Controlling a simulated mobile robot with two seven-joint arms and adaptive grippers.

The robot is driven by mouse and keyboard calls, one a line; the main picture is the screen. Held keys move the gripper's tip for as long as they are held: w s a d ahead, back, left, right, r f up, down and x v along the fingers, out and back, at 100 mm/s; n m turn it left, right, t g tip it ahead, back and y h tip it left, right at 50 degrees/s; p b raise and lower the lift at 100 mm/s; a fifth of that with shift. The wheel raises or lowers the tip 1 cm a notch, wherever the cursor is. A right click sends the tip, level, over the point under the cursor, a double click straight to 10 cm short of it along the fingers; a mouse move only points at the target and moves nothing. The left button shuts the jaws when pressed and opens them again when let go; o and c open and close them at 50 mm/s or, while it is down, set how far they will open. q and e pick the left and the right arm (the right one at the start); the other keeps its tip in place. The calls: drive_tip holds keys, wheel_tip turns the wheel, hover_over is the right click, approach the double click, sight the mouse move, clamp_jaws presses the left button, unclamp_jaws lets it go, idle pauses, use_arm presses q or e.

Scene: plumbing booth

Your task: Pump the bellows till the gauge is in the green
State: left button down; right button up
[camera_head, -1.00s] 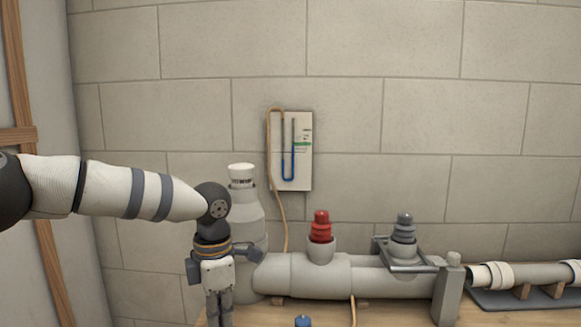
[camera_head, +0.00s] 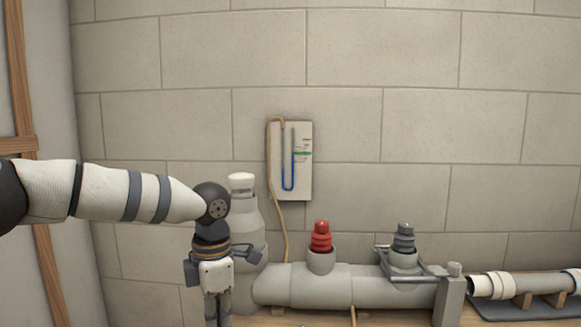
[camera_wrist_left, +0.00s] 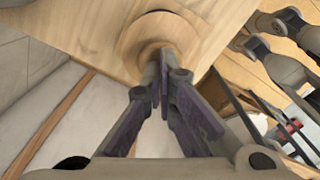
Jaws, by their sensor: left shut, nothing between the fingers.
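The gauge (camera_head: 305,180) is a pale board on the block wall with a U-shaped tube of blue liquid and a small green band. In the left wrist view the left gripper (camera_wrist_left: 163,85) is shut and empty, over a round wooden piece (camera_wrist_left: 135,42) on a wooden surface, likely the bellows. Contact cannot be told. My right gripper is not in view.
A grey pipe (camera_head: 325,288) runs along the bench, with a red plug (camera_head: 320,238) and a grey clamped plug (camera_head: 403,240) on top. A grey bottle (camera_head: 245,210) stands behind my left wrist. A tan hose (camera_head: 272,165) hangs from the gauge.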

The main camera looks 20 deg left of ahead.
use_arm(q)
drive_tip(key=shift+f, duration=1.4)
drive_tip(key=shift+r, duration=1.9)
